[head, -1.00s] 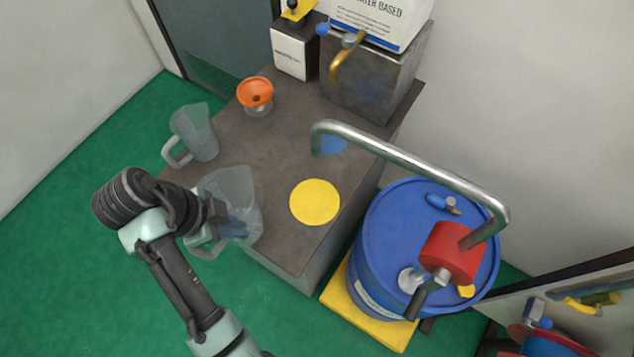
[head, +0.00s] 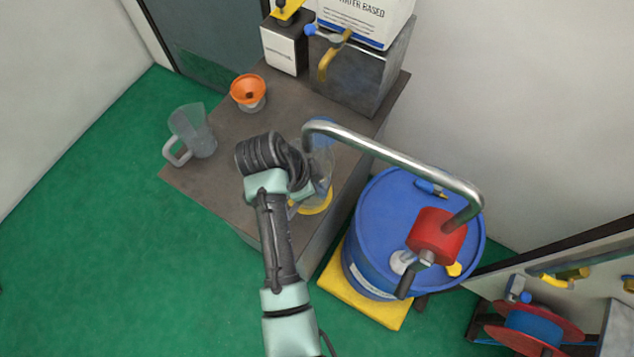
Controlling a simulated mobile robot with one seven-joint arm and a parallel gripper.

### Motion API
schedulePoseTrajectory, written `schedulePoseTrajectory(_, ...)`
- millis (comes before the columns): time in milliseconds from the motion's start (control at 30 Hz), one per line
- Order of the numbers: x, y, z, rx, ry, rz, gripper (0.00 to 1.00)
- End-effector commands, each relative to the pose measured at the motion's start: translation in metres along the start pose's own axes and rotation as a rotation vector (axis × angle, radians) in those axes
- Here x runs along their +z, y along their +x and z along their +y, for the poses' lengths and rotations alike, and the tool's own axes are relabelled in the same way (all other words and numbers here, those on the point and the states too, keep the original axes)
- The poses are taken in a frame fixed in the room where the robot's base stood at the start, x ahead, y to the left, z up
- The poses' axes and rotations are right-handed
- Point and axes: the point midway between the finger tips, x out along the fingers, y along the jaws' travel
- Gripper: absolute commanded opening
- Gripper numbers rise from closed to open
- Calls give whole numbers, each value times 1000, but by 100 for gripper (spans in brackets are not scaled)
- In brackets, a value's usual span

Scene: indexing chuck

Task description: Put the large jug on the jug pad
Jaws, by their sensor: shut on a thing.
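A clear grey jug (head: 322,168), which looks like the larger of two, is held by my gripper (head: 305,188). My wrist hides the jaws and much of this jug. The jug is over or on the yellow round pad (head: 318,206), covering its upper part. Whether its base touches the pad I cannot tell. A second clear jug with a pale handle (head: 195,130) stands at the left edge of the grey bench (head: 225,160).
A bent metal pipe (head: 400,158) with a red pump body (head: 436,236) rises from the blue drum (head: 375,240) and reaches over the bench near the held jug. An orange funnel (head: 248,92) stands at the back of the bench. A metal block with a brass tap (head: 328,62) is behind.

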Motion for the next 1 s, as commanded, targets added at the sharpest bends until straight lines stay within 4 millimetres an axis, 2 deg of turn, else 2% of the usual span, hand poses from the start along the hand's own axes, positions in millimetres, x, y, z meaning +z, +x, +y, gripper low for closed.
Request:
schedulePoseTrajectory(400, 4, 7, 0, -2, 1, 0, 0)
schedulePoseTrajectory(433, 3, 6, 0, -1, 1, 0, 15)
schedulePoseTrajectory(567, 3, 6, 0, -1, 1, 0, 38)
schedulePoseTrajectory(867, 3, 5, 0, -1, 1, 0, 40)
schedulePoseTrajectory(1000, 3, -2, -1, -4, 1, 1, 40)
